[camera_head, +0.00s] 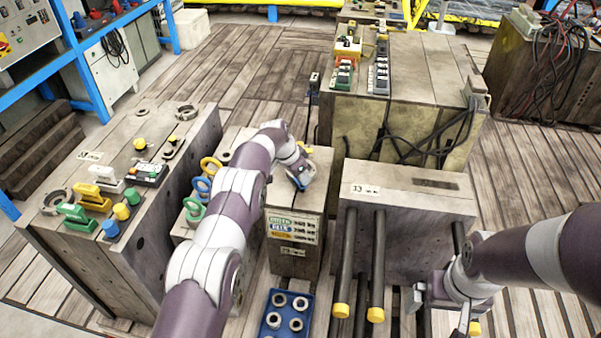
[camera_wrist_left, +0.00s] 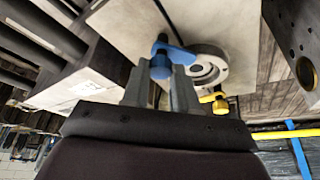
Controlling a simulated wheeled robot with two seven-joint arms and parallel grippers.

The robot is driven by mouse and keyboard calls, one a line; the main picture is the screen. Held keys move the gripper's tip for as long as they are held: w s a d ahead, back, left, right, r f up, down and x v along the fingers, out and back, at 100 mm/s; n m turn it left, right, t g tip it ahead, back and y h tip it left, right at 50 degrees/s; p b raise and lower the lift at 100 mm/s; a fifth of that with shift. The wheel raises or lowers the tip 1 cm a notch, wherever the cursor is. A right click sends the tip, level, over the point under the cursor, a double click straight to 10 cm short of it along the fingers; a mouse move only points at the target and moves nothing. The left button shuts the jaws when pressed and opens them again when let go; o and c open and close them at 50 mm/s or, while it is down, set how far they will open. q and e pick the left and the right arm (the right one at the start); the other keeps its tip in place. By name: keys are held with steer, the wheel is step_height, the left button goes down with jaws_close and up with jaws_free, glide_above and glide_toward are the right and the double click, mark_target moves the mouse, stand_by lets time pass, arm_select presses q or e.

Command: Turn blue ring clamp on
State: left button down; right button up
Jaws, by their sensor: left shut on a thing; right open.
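The blue ring clamp (camera_wrist_left: 175,52) shows in the left wrist view, a blue lever beside a pale round ring (camera_wrist_left: 206,66) on a light block top. My left gripper (camera_wrist_left: 161,84) is shut on its blue handle, which sits between the two fingers. In the head view my left gripper (camera_head: 301,178) is over the top of the middle block, and its arm hides part of that top. A yellow clamp (camera_wrist_left: 217,102) is at the other side of the ring. My right gripper (camera_head: 442,294) is open, low in front of the right block, apart from the clamp.
Yellow, blue (camera_head: 201,187) and green eye rings stand left of my left arm. A blue tray (camera_head: 269,330) with metal rings lies at the front. Dark rods with yellow ends (camera_head: 376,314) project from the right block (camera_head: 408,183). The left block (camera_head: 180,135) carries coloured clamps.

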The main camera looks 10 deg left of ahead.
arm_select(q)
steer(key=shift+m, duration=0.3)
steer(key=c, duration=0.9)
jaws_free()
steer(key=shift+r+p, duration=0.25)
steer(key=shift+p, duration=0.05)
steer(key=p+v, duration=0.1)
steer(key=v, duration=1.1)
steer(key=shift+a+p, duration=0.25)
steer(key=shift+p, duration=0.15)
